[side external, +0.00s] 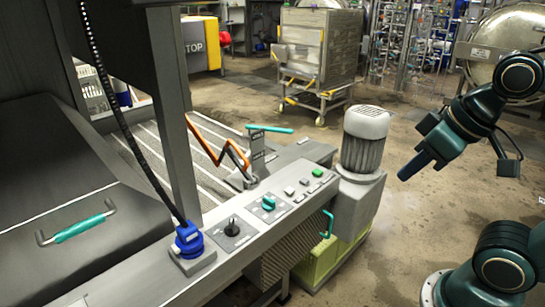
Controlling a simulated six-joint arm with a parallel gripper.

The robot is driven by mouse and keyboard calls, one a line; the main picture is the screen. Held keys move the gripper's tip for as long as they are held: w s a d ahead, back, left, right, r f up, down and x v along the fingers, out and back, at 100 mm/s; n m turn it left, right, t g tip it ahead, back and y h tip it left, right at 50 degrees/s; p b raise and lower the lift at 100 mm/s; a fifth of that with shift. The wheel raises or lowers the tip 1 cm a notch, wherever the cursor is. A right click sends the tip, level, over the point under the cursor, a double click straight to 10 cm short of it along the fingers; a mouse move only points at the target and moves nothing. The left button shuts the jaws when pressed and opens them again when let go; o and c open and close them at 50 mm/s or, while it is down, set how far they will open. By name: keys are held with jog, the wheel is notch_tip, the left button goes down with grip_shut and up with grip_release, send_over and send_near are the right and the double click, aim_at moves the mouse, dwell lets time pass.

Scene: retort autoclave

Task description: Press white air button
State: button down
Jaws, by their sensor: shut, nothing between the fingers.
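Two small pale buttons sit on the grey sloping control panel (254,222): one pale button (289,190) and another pale button (304,182). Their labels are too small to read, so I cannot tell which is the white air button. A green button (317,172) lies just beyond them on the same panel. My gripper (405,175) is shut and empty. It hangs in the air at the right, pointing down and left, well apart from the panel. The grey motor (366,138) stands between it and the buttons in the picture.
A teal knob (268,203) and a black knob (232,227) share the panel. A blue connector with a black cable (188,237) stands at its near end. A teal lever (270,129) and orange bent arm (218,145) rise behind it. Floor around my gripper is free.

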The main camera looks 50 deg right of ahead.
jog(key=m+t+y, duration=0.1)
jog(key=m+t, duration=0.3)
jog(key=m, duration=0.4)
send_over(293, 191)
notch_tip(293, 191, down, 18)
jog(key=shift+r, duration=0.15)
jog(key=shift+f, duration=4.45)
